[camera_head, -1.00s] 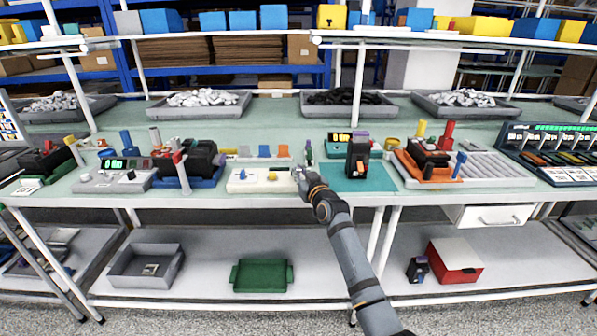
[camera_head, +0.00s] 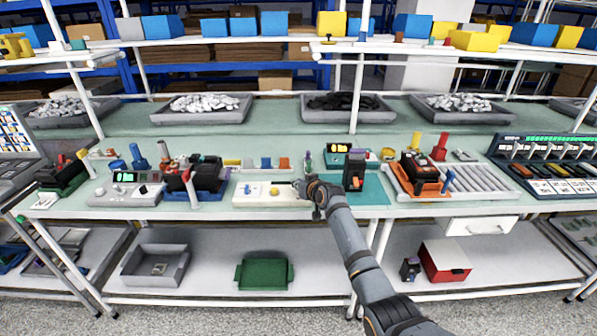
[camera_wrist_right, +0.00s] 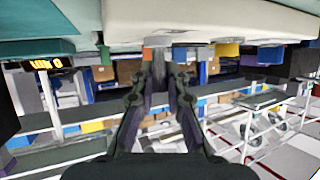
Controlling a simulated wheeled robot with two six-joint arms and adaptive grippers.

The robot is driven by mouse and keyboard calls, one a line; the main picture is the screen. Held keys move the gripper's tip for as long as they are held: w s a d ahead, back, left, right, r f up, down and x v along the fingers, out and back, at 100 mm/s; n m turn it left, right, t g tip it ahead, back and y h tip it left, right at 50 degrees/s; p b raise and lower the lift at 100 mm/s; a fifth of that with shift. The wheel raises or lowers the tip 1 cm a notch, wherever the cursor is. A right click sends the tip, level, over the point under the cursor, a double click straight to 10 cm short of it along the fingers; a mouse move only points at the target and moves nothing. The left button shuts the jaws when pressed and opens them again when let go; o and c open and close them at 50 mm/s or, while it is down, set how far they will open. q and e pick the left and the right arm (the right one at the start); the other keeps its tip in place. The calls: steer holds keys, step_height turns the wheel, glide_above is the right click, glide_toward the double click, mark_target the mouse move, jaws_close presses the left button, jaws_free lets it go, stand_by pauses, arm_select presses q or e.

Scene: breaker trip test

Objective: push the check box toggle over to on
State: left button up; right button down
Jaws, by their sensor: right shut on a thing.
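The check box is a low white box (camera_head: 248,195) at the front middle of the bench. It has a small blue part (camera_head: 247,188) and a yellow button (camera_head: 274,191) on top. My right gripper (camera_head: 296,186) is at the right end of this box, low over its top. In the right wrist view its fingers (camera_wrist_right: 158,75) come together close to the white box body (camera_wrist_right: 225,18). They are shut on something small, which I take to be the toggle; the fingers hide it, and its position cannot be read. My left gripper is not in view.
A black device (camera_head: 355,170) stands on a teal mat (camera_head: 374,190) just right of my right gripper. A black unit in a blue holder (camera_head: 207,180) is to the left. Small coloured bins (camera_head: 266,163) stand behind the box. The bench's front edge is close.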

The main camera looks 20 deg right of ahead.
steer(key=shift+w+d+r+m+g+p, duration=0.1)
steer(key=shift+w+m+g+p, duration=0.15)
steer(key=shift+g, duration=0.35)
steer(key=shift+w+d+m+g+p, duration=0.1)
steer(key=shift+w+m+g+p, duration=0.15)
steer(key=shift+g, duration=0.35)
steer(key=shift+w+f+g+y+b, duration=0.15)
steer(key=shift+f+g+y+b, duration=0.1)
steer(key=shift+g, duration=0.25)
steer(key=shift+w+f+g+y+b, duration=0.15)
steer(key=shift+g+b, duration=0.1)
steer(key=shift+g, duration=0.25)
steer(key=c, duration=1.3)
jaws_free()
steer(key=shift+c, duration=0.2)
steer(key=shift+r, duration=0.1)
steer(key=v, duration=1.2)
